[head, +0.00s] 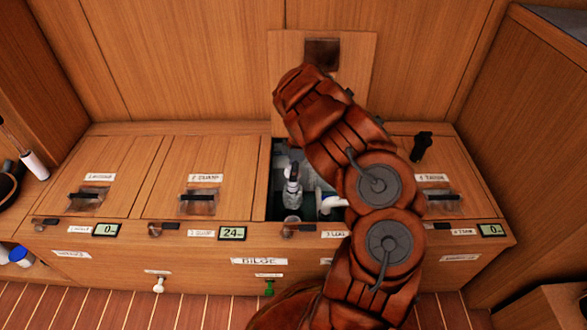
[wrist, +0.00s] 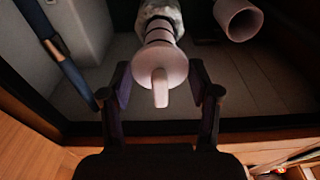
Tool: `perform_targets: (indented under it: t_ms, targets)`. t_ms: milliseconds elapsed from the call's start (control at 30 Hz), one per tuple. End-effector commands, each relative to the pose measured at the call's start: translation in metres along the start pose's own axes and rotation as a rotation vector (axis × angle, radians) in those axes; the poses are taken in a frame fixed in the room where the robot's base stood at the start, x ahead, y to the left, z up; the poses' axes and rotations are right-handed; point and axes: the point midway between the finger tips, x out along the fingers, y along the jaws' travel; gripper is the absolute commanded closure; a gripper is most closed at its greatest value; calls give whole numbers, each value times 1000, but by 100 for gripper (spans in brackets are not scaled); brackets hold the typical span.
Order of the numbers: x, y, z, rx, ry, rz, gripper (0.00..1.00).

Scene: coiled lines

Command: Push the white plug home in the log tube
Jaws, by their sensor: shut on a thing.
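The white plug (wrist: 160,68) is in the middle of the wrist view, with a flange and a tab facing me. Dark rings show around its narrower body behind the flange. That body runs up to a pale, cloudy fitting (wrist: 163,12) at the top edge; how deep it sits there I cannot tell. My gripper (wrist: 161,92) has one finger on each side of the plug's near end and is shut on it. A white tube (wrist: 238,20) with an open mouth lies to the right, apart from the plug. In the head view my arm hides the gripper.
The compartment marked LOG is open in the wooden bench (head: 258,240), its lid (head: 352,60) leaning against the back wall. Grey and white fittings (head: 292,188) stand inside. Neighbouring lids (head: 190,165) are shut.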

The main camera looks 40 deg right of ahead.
Motion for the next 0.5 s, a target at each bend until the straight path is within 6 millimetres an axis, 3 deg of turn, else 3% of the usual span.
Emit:
perform_targets:
  t_ms: [500]
  targets:
    - [11, 0, 1, 0, 0, -1, 80]
